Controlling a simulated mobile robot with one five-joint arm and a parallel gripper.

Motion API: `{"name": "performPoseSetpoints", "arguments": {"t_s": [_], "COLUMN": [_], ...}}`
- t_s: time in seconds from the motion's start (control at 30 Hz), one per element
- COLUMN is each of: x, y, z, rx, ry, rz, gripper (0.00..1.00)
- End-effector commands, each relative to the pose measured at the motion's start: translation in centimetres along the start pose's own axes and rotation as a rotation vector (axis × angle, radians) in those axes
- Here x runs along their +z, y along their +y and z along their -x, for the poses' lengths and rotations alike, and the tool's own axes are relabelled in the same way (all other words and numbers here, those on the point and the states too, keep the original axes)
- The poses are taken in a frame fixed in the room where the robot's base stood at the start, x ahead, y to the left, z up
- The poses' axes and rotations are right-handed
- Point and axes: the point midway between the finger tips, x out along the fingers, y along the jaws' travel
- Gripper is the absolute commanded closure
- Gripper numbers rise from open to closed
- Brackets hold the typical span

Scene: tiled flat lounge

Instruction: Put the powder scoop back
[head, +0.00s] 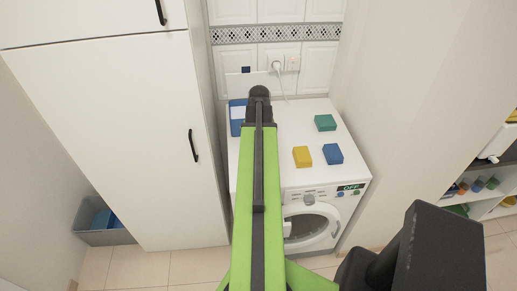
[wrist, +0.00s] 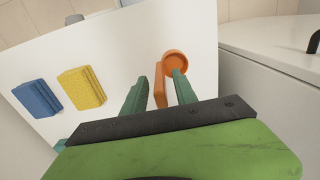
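The orange scoop (wrist: 175,60) shows in the wrist view over the white top of the washing machine (head: 300,115). Its round cup points away from me and its handle runs back between my fingers. My gripper (wrist: 160,82) has its two green fingers apart, one on each side of the handle, with gaps visible. I cannot tell how high the scoop is above the surface. In the head view my arm hides the scoop. A blue box with a white band (head: 237,116) stands at the left rear of the machine top, partly behind my arm.
Yellow (head: 302,157), blue (head: 333,154) and green (head: 325,122) sponges lie on the machine's right side. A tall white cabinet (head: 130,130) stands close on the left and a wall on the right. A plug and cable (head: 277,68) are at the back.

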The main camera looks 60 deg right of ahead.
Motion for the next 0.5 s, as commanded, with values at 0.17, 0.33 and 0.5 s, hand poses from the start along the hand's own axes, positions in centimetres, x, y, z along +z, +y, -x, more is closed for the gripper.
{"name": "performPoseSetpoints", "arguments": {"t_s": [0.17,0.33,0.5], "x": [0.0,0.0,0.0], "y": [0.0,0.0,0.0], "z": [5.2,8.4,9.3], "rx": [0.0,0.0,0.0], "ry": [0.0,0.0,0.0], "rz": [0.0,0.0,0.0], "gripper": [0.66,0.66,0.66]}}
